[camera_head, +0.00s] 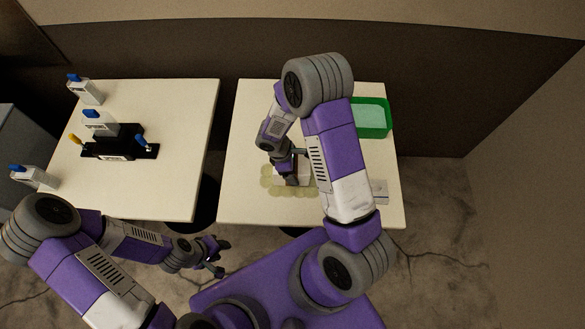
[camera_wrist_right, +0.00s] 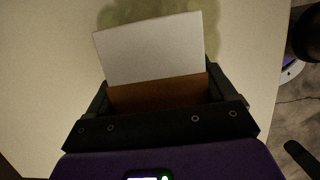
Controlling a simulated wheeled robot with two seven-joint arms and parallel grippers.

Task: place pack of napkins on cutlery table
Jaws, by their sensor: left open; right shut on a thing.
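My right gripper (camera_head: 291,180) is shut on a block with a white top and brown side, which I take as the pack of napkins (camera_wrist_right: 152,48). In the head view the pack is mostly hidden by the gripper, with a white part (camera_head: 305,174) showing. It is over the right table (camera_head: 245,130), near pale green round shapes (camera_head: 268,184); I cannot tell whether it touches the tabletop. In the right wrist view the pack sits between the fingers (camera_wrist_right: 158,95). My left gripper (camera_head: 218,257) is open and empty, in front of the tables. No cutlery is clearly visible.
A green tray (camera_head: 370,134) stands at the right table's back right. A small grey-white object (camera_head: 380,192) lies near its right edge. The left table (camera_head: 185,110) holds a black device (camera_head: 118,150) and white items with blue tops (camera_head: 84,92). A gap separates the tables.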

